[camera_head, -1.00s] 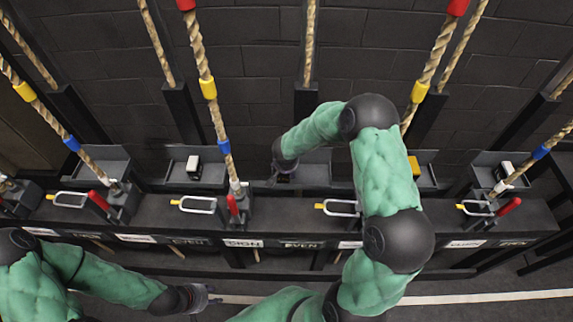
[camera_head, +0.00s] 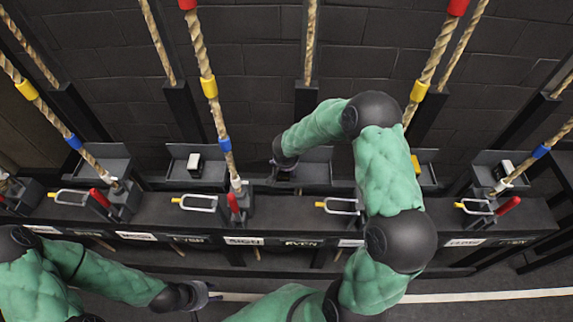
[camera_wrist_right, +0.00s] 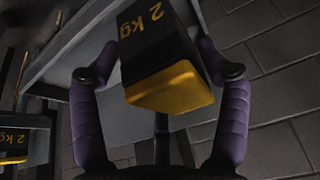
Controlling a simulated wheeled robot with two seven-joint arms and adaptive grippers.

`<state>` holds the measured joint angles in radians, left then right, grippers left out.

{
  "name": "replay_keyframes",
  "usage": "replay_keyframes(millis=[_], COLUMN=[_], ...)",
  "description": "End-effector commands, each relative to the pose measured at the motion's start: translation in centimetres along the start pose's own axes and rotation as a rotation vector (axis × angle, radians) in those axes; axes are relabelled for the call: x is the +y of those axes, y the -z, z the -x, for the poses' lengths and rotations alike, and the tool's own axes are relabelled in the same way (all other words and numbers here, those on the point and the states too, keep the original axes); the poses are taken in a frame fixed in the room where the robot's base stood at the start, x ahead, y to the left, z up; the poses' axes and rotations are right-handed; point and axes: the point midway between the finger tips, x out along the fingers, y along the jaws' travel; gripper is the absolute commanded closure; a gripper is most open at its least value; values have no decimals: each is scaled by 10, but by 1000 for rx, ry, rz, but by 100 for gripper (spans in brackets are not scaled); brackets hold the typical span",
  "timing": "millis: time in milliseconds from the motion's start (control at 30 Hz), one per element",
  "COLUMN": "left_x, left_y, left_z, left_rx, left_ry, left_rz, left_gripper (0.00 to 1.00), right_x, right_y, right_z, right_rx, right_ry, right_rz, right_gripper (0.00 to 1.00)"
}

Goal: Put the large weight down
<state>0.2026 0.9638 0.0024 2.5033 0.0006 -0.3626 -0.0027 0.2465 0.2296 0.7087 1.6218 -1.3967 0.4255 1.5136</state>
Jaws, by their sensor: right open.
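A black weight (camera_wrist_right: 165,60) with a yellow end, marked 2 kg, sits between the fingers of my right gripper (camera_wrist_right: 160,74) in the right wrist view. The fingers are spread, with gaps beside the weight, and it lies at a grey tray (camera_wrist_right: 75,45). In the head view my right gripper (camera_head: 283,172) is at the middle tray; the weight there is hidden or too small to tell. My left gripper (camera_head: 205,295) is low in the head view, away from the weights; its finger opening is unclear.
Another 2 kg weight (camera_wrist_right: 14,142) shows at the left of the right wrist view. A black and white weight (camera_head: 195,166) stands in a tray further left. Ropes, red levers (camera_head: 234,203) and metal handles (camera_head: 197,203) line the dark bench.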

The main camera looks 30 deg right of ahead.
Motion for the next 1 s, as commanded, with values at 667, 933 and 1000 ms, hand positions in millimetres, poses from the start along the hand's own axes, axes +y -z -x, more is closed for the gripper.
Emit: replay_keyframes(millis=[667,933,1000], left_x=[11,11,11], left_y=[-1,-1,-1], left_z=[32,32,32], left_rx=[0,0,0], left_ry=[0,0,0], left_rz=[0,0,0], left_gripper=[60,60,60], right_x=[0,0,0], right_y=[0,0,0], right_z=[108,111,110], right_rx=[1,0,1], right_ry=[0,0,0], right_rz=[1,1,1], right_gripper=[24,24,24])
